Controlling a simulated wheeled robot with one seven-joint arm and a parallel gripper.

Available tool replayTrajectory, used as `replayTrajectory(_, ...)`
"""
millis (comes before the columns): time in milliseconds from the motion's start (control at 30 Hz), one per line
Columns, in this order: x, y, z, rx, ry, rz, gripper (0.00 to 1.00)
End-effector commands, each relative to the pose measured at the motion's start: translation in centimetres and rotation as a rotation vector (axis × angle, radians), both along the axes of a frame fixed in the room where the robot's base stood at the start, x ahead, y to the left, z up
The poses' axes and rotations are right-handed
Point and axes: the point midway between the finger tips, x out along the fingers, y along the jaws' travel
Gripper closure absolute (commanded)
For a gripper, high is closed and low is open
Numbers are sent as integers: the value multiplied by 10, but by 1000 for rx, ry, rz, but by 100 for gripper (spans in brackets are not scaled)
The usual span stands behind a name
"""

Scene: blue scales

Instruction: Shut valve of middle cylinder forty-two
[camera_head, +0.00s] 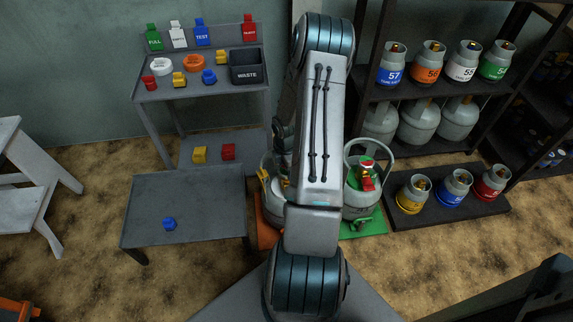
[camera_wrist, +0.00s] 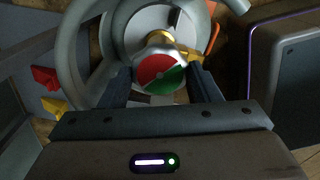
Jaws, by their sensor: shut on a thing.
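In the wrist view my gripper (camera_wrist: 160,84) has its two dark fingers on either side of a round valve handwheel (camera_wrist: 160,74), half red and half green, and is shut on it. A brass valve body (camera_wrist: 178,46) shows behind the wheel, inside the grey collar (camera_wrist: 68,50) of a gas cylinder. No number is readable on it. In the head view my arm hides the gripper and the middle of the cylinder row. A left cylinder (camera_head: 270,210) shows partly on an orange base, and a right cylinder (camera_head: 360,203) stands on a green base with a red-topped valve.
A low grey table (camera_head: 185,200) with a blue block (camera_head: 169,224) stands left. Shelves (camera_head: 440,90) with numbered cylinders stand right, and a low rack (camera_head: 450,207) holds three small cylinders.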

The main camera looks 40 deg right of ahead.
Motion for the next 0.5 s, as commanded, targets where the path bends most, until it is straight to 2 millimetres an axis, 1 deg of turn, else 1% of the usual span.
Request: replayTrajectory(500, 0, 1, 1, 0, 1, -491, 66)
